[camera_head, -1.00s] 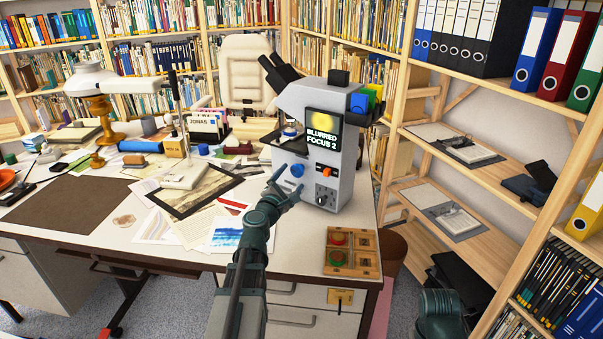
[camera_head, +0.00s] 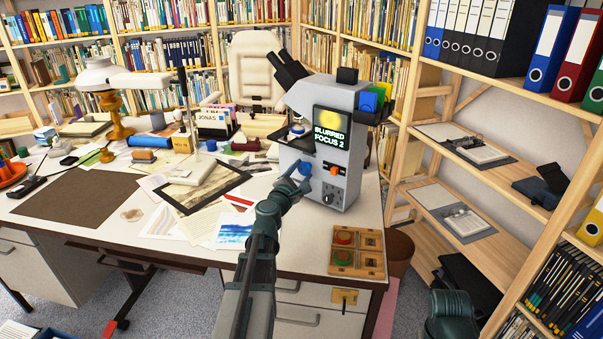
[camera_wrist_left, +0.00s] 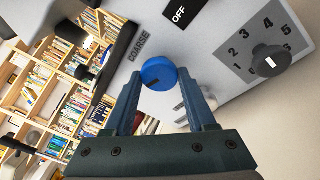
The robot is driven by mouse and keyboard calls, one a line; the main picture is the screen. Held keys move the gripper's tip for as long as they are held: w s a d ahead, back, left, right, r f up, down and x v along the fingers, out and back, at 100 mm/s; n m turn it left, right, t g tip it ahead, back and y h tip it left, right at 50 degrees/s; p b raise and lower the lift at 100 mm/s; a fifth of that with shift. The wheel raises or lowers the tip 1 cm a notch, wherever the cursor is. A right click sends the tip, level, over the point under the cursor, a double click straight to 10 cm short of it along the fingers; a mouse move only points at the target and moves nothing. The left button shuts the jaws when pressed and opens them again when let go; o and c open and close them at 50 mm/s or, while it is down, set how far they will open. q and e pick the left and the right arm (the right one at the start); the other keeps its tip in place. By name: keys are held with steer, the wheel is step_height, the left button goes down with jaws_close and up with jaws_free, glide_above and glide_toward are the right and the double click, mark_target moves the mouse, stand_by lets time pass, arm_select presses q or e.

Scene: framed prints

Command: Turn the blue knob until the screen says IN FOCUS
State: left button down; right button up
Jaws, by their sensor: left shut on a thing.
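The grey microscope (camera_head: 347,178) stands on the desk. Its screen (camera_head: 331,138) shows a yellow blurred disc and the words BLURRED FOCUS 2. The blue knob (camera_head: 305,169) is on the microscope's front, left of an orange switch. My left gripper (camera_head: 297,183) is at the knob. In the left wrist view the blue knob (camera_wrist_left: 158,74) sits between the tips of my left gripper (camera_wrist_left: 160,88), beside the word COARSE, with a dark mark on its face. The jaws are shut on it. My right gripper is not in view.
A black numbered dial knob (camera_wrist_left: 270,60) and an OFF label (camera_wrist_left: 184,12) are close to the gripper. A wooden tray (camera_head: 356,262) with red and green round pieces lies at the desk's front right. A framed print (camera_head: 203,188) and papers lie to the left.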

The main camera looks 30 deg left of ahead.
arm_select(q)
steer(key=m+b, duration=0.1)
steer(key=m, duration=0.1)
steer(key=m+b, duration=0.1)
steer(key=shift+f+m+t, duration=0.2)
steer(key=shift+m+t, duration=0.2)
steer(key=m+t+b, duration=0.1)
steer(key=m, duration=0.4)
steer(key=shift+a+h+b, duration=0.1)
steer(key=shift+h+b, duration=0.3)
steer(key=m+h+b, duration=0.1)
steer(key=m, duration=0.4)
steer(key=shift+r+t, duration=0.1)
steer(key=shift+t, duration=0.3)
steer(key=shift+m+h, duration=0.9)
steer(key=shift+m, duration=1.7)
steer(key=shift+c, duration=1.1)
jaws_free()
